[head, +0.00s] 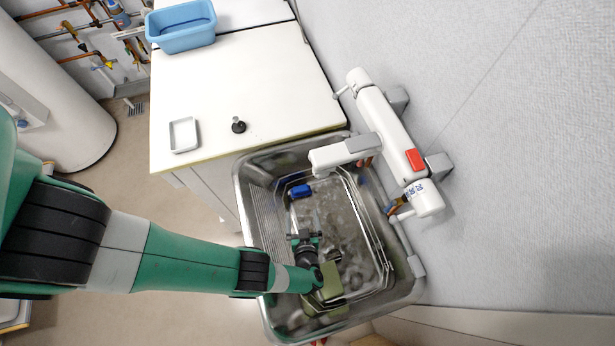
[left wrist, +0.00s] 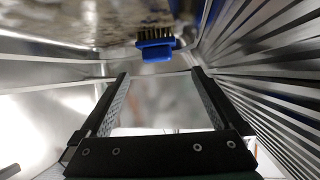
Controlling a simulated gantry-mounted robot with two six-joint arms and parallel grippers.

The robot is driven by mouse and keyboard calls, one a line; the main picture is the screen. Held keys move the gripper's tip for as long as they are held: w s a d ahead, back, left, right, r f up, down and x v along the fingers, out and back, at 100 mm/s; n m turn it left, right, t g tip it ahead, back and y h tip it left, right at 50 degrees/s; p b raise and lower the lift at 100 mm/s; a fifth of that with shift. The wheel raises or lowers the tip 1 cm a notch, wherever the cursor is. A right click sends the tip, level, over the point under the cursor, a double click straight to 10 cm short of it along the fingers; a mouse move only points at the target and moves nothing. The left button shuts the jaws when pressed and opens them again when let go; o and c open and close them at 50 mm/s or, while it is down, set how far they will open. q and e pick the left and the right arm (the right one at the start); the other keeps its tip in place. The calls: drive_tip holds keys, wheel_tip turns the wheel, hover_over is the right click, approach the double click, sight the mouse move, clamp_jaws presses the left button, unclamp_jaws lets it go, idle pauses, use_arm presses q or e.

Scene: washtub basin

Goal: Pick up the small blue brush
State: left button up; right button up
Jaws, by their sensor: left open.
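The small blue brush (head: 300,190) lies inside the metal basin (head: 252,175), near its upper left corner in the head view. In the left wrist view the blue brush (left wrist: 155,48) shows dark bristles and sits beyond the fingertips, close to the middle. My left gripper (head: 304,238) is down in the basin, below the brush in the head view, and apart from it. Its two fingers (left wrist: 160,78) are spread with nothing between them. My right gripper is in neither view.
A wire rack (head: 372,235) stands in the basin. An olive-green block (head: 331,278) lies near my left wrist, partly hidden. A white wall faucet (head: 345,153) reaches over the basin's upper edge. The white counter (head: 240,75) holds a small white dish (head: 183,135), a dark stopper (head: 238,126) and a blue tub (head: 182,38).

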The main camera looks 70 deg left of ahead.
use_arm(q)
drive_tip(key=b, duration=0.2)
approach(301, 193)
drive_tip(key=x, duration=0.3)
drive_tip(key=shift+f, duration=0.3)
drive_tip(key=shift+w+a+f, duration=0.1)
drive_tip(key=shift+w+a, duration=0.05)
drive_tip(key=shift+a, duration=0.35)
drive_tip(key=b+x, duration=0.2)
drive_tip(key=x, duration=0.2)
drive_tip(key=shift+a, duration=0.1)
drive_tip(key=shift+w+a+b, duration=0.15)
drive_tip(key=shift+a+b, duration=0.15)
drive_tip(key=shift+a, duration=0.15)
drive_tip(key=shift+d, duration=0.1)
drive_tip(key=shift+c, duration=0.2)
drive_tip(key=c, duration=1.3)
wheel_tip(301, 193, up, 10)
drive_tip(key=p, duration=1)
